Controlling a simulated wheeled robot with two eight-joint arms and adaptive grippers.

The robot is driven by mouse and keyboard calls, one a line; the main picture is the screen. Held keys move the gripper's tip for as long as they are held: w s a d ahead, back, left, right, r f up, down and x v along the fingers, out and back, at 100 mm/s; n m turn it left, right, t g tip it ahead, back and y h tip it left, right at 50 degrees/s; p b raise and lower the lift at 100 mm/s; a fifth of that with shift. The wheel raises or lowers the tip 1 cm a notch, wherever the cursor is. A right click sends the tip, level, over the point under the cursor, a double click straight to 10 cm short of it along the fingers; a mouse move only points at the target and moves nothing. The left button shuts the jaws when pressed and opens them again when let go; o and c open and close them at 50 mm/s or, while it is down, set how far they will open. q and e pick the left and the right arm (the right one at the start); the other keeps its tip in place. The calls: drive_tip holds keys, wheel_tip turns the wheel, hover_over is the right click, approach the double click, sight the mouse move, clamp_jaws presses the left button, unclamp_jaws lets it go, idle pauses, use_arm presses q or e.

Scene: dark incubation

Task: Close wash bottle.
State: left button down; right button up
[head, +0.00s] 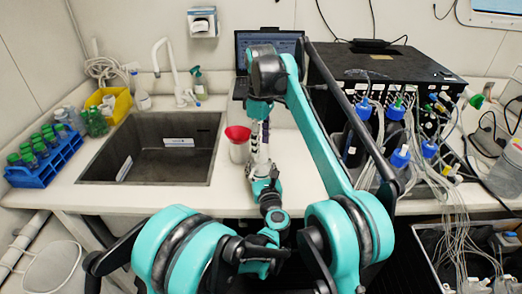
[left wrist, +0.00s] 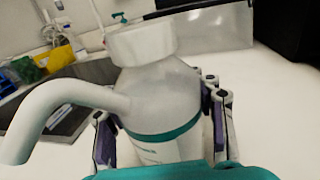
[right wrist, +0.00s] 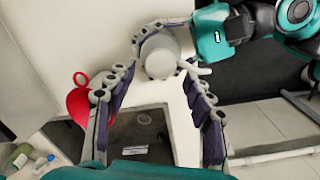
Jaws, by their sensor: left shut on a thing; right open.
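The wash bottle (left wrist: 165,95) is a whitish bottle with a teal band and a bent white side spout (left wrist: 60,100). Its white cap (left wrist: 140,42) sits on the neck; I cannot tell how tight it is. My left gripper (left wrist: 160,112) is shut around the bottle body, which stands about upright. In the head view the bottle (head: 258,160) is partly hidden by my arms. My right gripper (head: 258,108) points down above it, open and empty. In the right wrist view the cap (right wrist: 158,55) shows beyond the open right fingers, with no visible contact.
A white cup with a red rim (head: 237,140) stands just left of the bottle. The sink (head: 205,135) is further left, with a blue tube rack (head: 45,165) beyond. Blue-capped bottles (head: 400,157) and tubing crowd the right side, before a black box (head: 385,65).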

drive_tip(key=shift+f, duration=1.9)
drive_tip(key=shift+c, duration=0.3)
clamp_jaws()
drive_tip(key=m, duration=0.7)
drive_tip(key=shift+m, duration=0.4)
drive_tip(key=m, duration=0.7)
drive_tip(key=shift+o, duration=1)
unclamp_jaws()
